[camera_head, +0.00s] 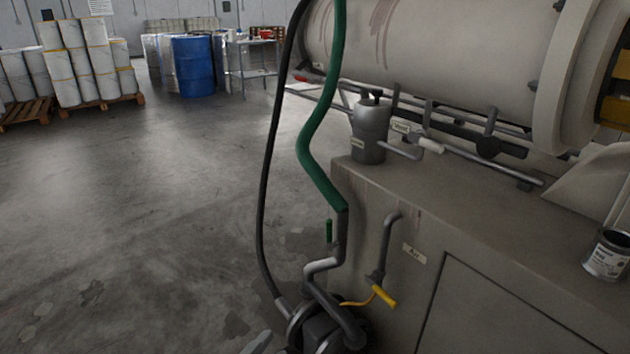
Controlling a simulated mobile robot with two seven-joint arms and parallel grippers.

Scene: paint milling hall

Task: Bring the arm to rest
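Neither of my grippers shows in the head view, and no part of my arms can be made out with certainty. What they may hold cannot be seen. In front of me on the right is a large beige mill with a horizontal drum (435,45) above a boxy base (500,235). A yellow-handled valve (384,296) labelled "Air" sits on the front face of the base.
A green hose (307,150) and a black hose (262,200) hang down to a pump (325,330) at the bottom. An open paint can (606,255) stands on the base at right. A blue drum (194,67) and white drums (60,78) stand far back. The floor at left is clear.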

